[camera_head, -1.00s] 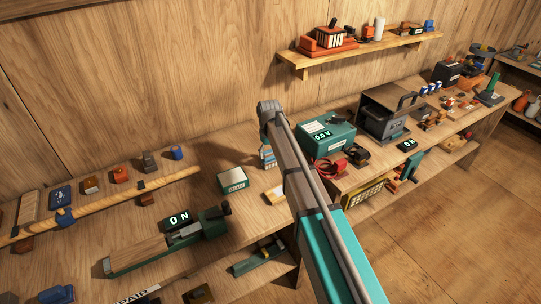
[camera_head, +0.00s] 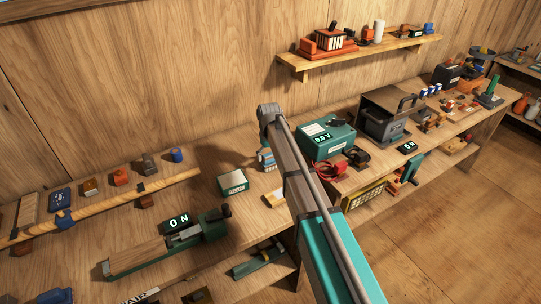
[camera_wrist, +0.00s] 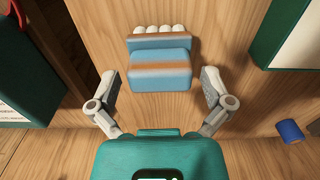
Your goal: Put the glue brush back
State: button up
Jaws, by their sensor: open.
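A blue, block-shaped item with a brown band and several white rounded tips lies between my fingers in the wrist view (camera_wrist: 160,72). I cannot tell whether it is the glue brush. In the head view, a small blue and orange item (camera_head: 267,160) shows below the end of my arm, between the green glue box (camera_head: 233,183) and the teal meter box (camera_head: 326,140). My gripper (camera_wrist: 160,92) is open, with one finger on each side of the blue item and a gap to both. My arm hides much of the bench there in the head view.
A green-ended wooden tool (camera_head: 170,243) and a long wooden rod (camera_head: 110,208) lie to the left. A pale wooden block (camera_head: 276,198) sits near the front edge. A blue cylinder (camera_wrist: 290,131) stands to the right in the wrist view. A wall shelf (camera_head: 360,56) is above.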

aim_at(270, 154)
jog(key=shift+r, duration=0.2)
notch_tip(270, 154, up, 12)
jog(key=p, duration=1.2)
jog(key=shift+d, duration=0.1)
dwell(0.6)
jog(key=s+d+m, duration=0.6)
jog(key=s+d, duration=1.7)
jog(key=s, duration=0.3)
jog(key=shift+d+m, duration=0.15)
jog(key=shift+m, duration=0.25)
jog(key=shift+f, duration=0.15)
